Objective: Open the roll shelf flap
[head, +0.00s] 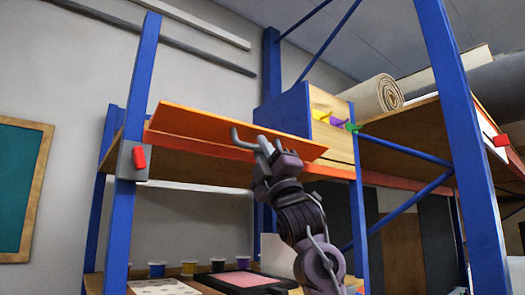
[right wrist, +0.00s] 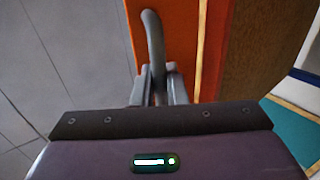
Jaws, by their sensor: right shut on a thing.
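The orange roll shelf flap (head: 205,122) slants out from the front of the upper shelf in the head view. A grey bar handle (head: 237,137) is fixed to its face. My right gripper (head: 268,150) is shut on the handle near the flap's right part. In the right wrist view the curved handle (right wrist: 152,35) runs between my right gripper's fingers (right wrist: 161,88), with the orange flap (right wrist: 178,30) behind it. The flap's hinge and the space behind it are not clearly visible. My left gripper is not in view.
Blue posts (head: 126,190) and (head: 462,150) frame the shelf. Several small pots (head: 189,268) and a pink pad (head: 243,279) sit on the lower shelf.

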